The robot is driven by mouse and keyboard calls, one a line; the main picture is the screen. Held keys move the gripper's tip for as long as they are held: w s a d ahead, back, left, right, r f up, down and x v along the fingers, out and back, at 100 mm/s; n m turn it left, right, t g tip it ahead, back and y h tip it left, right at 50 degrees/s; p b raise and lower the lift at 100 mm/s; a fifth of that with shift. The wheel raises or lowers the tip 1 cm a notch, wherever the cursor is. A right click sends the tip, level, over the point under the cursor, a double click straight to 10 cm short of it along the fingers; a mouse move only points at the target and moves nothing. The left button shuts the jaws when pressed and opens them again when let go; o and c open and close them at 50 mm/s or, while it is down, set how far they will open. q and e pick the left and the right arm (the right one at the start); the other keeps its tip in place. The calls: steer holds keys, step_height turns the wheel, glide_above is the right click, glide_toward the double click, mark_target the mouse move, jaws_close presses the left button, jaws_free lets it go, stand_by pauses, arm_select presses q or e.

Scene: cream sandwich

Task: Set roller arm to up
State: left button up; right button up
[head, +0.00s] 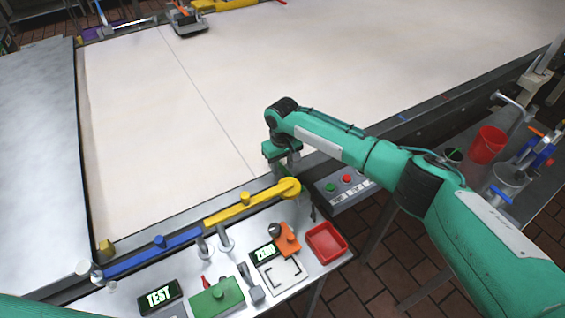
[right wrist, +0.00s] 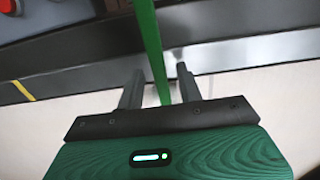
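My right gripper (head: 287,168) points down at the conveyor's near edge, just above the right end of a yellow bar (head: 245,207). In the right wrist view its two grey fingers (right wrist: 160,90) stand apart, with a narrow green bar (right wrist: 150,40) between them and gaps on both sides. In the head view this green bar is hidden or too small to make out. I cannot tell for sure which part is the roller arm. A blue bar (head: 150,254) continues the yellow one to the left. My left gripper is out of view.
A button box (head: 345,187) with green and red buttons stands right of the gripper. A red tray (head: 326,243), an orange device (head: 287,240) and a green box (head: 217,301) sit on the front table. The wide pale belt (head: 300,60) is mostly clear.

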mark_target(286, 172)
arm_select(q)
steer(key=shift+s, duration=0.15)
arm_select(e)
steer(key=shift+f, duration=0.15)
jaws_close()
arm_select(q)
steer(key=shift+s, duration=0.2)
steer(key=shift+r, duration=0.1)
